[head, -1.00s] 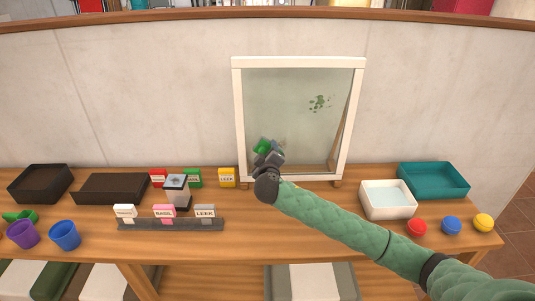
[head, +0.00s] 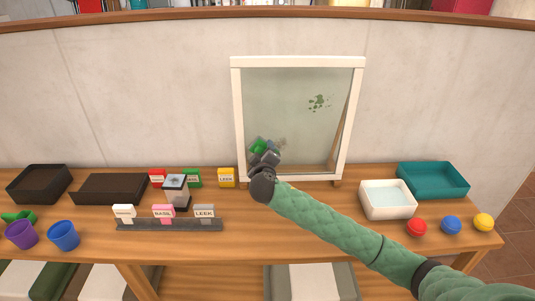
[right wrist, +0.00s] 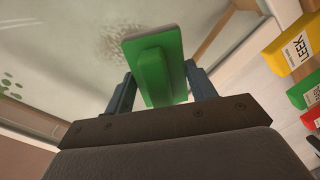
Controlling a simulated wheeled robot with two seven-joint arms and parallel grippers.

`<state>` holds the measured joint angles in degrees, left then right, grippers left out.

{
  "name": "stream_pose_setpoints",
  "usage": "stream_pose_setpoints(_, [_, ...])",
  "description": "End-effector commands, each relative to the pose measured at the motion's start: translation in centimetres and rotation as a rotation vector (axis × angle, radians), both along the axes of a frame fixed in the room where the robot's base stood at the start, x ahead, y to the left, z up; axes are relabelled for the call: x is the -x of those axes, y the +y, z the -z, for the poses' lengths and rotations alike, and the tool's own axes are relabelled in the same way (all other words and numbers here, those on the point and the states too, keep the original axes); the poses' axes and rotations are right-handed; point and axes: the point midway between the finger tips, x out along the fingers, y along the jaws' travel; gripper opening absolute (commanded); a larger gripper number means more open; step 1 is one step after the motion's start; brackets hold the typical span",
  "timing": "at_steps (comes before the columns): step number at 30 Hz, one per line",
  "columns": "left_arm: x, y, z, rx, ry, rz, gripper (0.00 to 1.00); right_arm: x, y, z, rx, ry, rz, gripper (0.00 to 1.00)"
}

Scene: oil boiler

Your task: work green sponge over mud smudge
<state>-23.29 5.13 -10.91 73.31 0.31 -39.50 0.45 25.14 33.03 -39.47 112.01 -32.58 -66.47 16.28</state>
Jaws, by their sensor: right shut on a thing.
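My right gripper (head: 262,152) is shut on the green sponge (head: 258,146) at the lower left of the white-framed glass pane (head: 292,80). In the right wrist view the sponge (right wrist: 158,68) sits between the two fingers (right wrist: 160,88), its face toward the glass; whether it touches cannot be told. A faint grey-brown mud smudge (head: 281,143) shows on the glass just right of the sponge. It also shows in the right wrist view (right wrist: 118,42). A separate green speckled smudge (head: 319,102) is higher on the right. My left gripper is out of view.
The pane stands upright on the wooden bench (head: 300,225). A white basin (head: 388,213), a teal tray (head: 458,180) and red, blue and yellow round things are right. Seed packets, a label rack (head: 170,225), dark trays and cups are left. The bench front centre is clear.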

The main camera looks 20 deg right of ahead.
Motion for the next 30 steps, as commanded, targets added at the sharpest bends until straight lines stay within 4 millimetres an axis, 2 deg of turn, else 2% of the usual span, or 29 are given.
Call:
stream_pose_setpoints(18, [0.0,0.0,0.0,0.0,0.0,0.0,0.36,0.8,-2.3,0.0,0.001,0.001,0.001,0.37])
stream_pose_setpoints(30, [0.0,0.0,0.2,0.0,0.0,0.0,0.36,0.2,-0.8,0.0,-0.001,-0.001,0.001,0.37])
